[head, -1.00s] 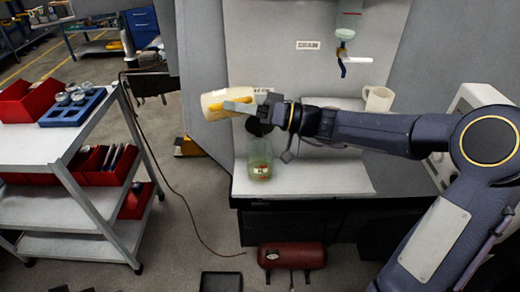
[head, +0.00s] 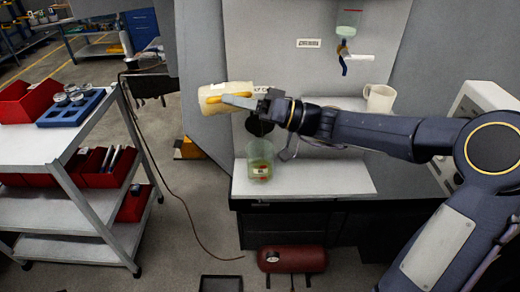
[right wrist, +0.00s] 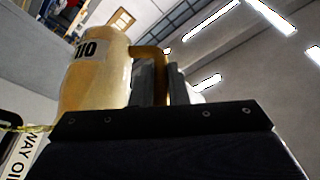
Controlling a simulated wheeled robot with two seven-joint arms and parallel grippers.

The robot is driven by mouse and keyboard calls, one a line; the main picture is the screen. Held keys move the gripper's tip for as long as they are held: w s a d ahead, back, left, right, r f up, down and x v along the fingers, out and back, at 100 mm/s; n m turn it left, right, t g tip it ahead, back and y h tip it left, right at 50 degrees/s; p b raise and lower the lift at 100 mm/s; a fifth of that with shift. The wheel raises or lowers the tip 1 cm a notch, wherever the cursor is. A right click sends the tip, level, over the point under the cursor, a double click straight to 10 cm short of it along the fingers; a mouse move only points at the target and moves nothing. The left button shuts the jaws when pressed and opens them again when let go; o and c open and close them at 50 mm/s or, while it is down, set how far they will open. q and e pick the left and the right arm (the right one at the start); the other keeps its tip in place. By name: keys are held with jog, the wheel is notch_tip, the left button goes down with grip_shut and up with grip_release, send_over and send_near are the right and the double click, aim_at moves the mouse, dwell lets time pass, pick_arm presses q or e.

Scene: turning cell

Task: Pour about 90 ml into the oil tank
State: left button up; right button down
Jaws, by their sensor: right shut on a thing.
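My right gripper (head: 262,104) is shut on the handle of a cream jug (head: 214,96) with a yellow handle. The jug is tilted well over and held above the white bench top. In the right wrist view the jug (right wrist: 95,75) shows a dark-lettered label, and a thin yellowish streak (right wrist: 22,127) lies at the left edge; I cannot tell if it is flowing oil. A clear greenish container (head: 260,160) with red marks, apparently the oil tank, stands below and right of the jug. Its liquid level is unclear. My left gripper is out of view.
A dark round part (head: 258,125) sits just below the gripper. A white mug (head: 380,98) stands right on the bench (head: 330,180). A tap (head: 347,58) hangs on the back panel. A grey cart (head: 50,147) with red bins stands left. A red tank (head: 292,259) lies below.

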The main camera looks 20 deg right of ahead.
jog(key=shift+d+r+y+b, duration=0.1)
jog(key=shift+r+y+b, duration=0.35)
jog(key=shift+b, duration=0.3)
jog(key=shift+r, duration=0.15)
jog(key=h+p, duration=0.1)
jog(key=p, duration=0.3)
jog(key=a+f+g+h+p, duration=0.1)
jog(key=p, duration=0.3)
jog(key=shift+a+f+n+h+p, duration=0.25)
jog(key=shift+a+n+p, duration=0.05)
jog(key=shift+n+p, duration=0.1)
jog(key=shift+a+f+h+p, duration=0.15)
jog(key=shift+f+h+p, duration=0.15)
jog(key=shift+p, duration=0.4)
jog(key=shift+a+f+g+h+b, duration=0.1)
jog(key=shift+f+g+h+b, duration=0.2)
jog(key=shift+h+b, duration=0.1)
